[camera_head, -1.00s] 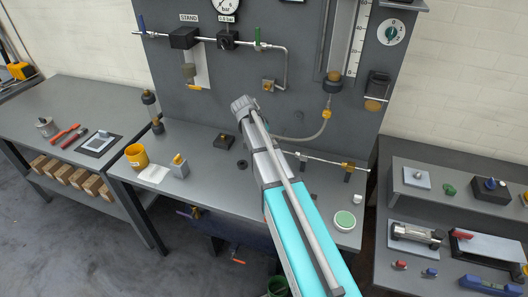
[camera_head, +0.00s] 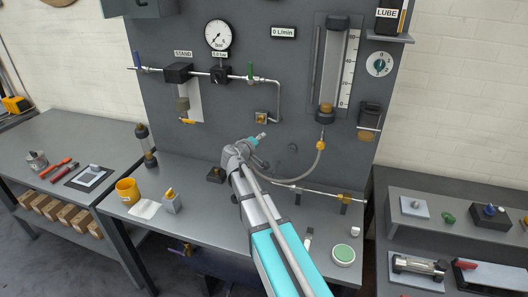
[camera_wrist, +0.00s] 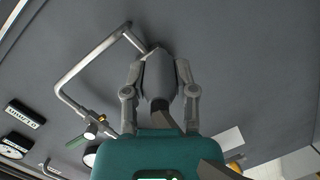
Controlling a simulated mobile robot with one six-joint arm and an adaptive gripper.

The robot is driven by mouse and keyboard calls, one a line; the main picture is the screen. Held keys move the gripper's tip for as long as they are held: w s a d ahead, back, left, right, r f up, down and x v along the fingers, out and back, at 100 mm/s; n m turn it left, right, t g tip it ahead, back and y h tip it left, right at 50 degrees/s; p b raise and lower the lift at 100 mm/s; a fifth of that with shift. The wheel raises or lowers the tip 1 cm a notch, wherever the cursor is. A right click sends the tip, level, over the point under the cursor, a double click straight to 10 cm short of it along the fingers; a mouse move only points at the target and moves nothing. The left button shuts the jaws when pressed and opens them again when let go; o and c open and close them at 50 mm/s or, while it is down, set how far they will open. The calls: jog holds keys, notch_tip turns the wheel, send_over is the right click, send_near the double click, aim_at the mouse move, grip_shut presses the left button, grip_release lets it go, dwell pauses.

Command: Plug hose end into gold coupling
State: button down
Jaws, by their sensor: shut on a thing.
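The gold coupling (camera_head: 261,118) is a small square fitting on the upright panel, at the lower end of the bent pipe. My gripper (camera_head: 262,136) appears just below it in the head view, pointing toward the panel; the remaining gap is unclear. The grey hose (camera_head: 305,174) hangs from a yellow fitting under the flow tube and curves left behind my arm toward my gripper. In the wrist view my gripper (camera_wrist: 160,88) is shut on a grey, rounded piece (camera_wrist: 159,70), apparently the hose end. This piece and the fingers hide the coupling there.
The bent pipe (camera_head: 279,97) runs close to my gripper; it also shows in the wrist view (camera_wrist: 82,67). A thin horizontal rod with a gold clamp (camera_head: 344,197) stands on the bench at right. A dark block (camera_head: 215,174) sits left of my arm.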

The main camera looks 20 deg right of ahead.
jog(key=shift+w+a+r+n+t+y, duration=0.25)
jog(key=shift+w+a+r+n+t, duration=0.35)
jog(key=shift+t, duration=0.25)
jog(key=shift+w+a+r+n+t+y, duration=0.25)
jog(key=shift+w+a+r+n+t, duration=0.15)
jog(key=shift+a+r+t, duration=0.35)
jog(key=shift+d+f, duration=0.1)
jog(key=shift+d, duration=0.05)
jog(key=shift+x, duration=2.3)
jog(key=shift+s, duration=0.15)
